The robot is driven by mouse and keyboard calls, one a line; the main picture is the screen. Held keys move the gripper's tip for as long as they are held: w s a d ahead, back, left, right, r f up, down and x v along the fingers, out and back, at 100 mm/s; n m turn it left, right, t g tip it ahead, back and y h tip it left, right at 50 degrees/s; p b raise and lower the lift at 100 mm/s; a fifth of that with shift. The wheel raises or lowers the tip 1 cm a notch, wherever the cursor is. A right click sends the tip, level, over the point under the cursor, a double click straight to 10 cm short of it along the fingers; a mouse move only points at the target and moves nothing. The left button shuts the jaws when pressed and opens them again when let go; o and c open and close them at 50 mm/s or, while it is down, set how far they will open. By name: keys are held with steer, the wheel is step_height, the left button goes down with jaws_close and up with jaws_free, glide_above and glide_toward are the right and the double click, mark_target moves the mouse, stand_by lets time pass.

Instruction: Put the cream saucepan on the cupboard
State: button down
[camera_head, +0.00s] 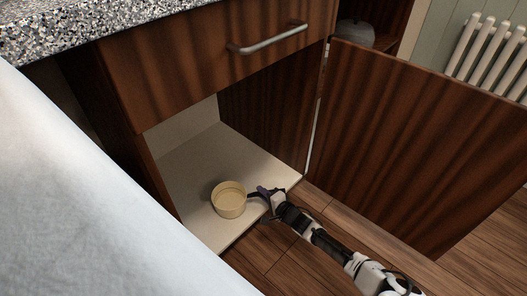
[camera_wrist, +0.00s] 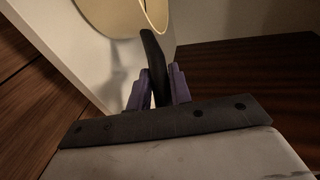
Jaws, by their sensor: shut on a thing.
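The cream saucepan (camera_head: 229,203) is upright inside the open cupboard (camera_head: 196,167), over the pale cupboard floor near its front edge. Its dark handle points right, toward my gripper (camera_head: 268,193). In the wrist view, my gripper (camera_wrist: 158,92) is shut on the dark handle (camera_wrist: 153,55), with a purple finger on each side. Part of the saucepan's cream body (camera_wrist: 120,15) shows at the top of that view. I cannot tell whether the saucepan's base touches the cupboard floor.
The cupboard door (camera_head: 405,140) stands wide open on the right. A drawer with a metal handle (camera_head: 270,40) is above the opening, under a speckled worktop (camera_head: 85,22). A white surface (camera_head: 80,210) fills the left. A radiator (camera_head: 487,55) stands at the back right. Wooden floor lies in front.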

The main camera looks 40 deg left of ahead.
steer(key=shift+f, duration=0.1)
steer(key=c, duration=1.3)
jaws_free()
steer(key=shift+r, duration=0.25)
steer(key=shift+p+v, duration=1.85)
steer(key=shift+v, duration=4.2)
steer(key=shift+f, duration=0.15)
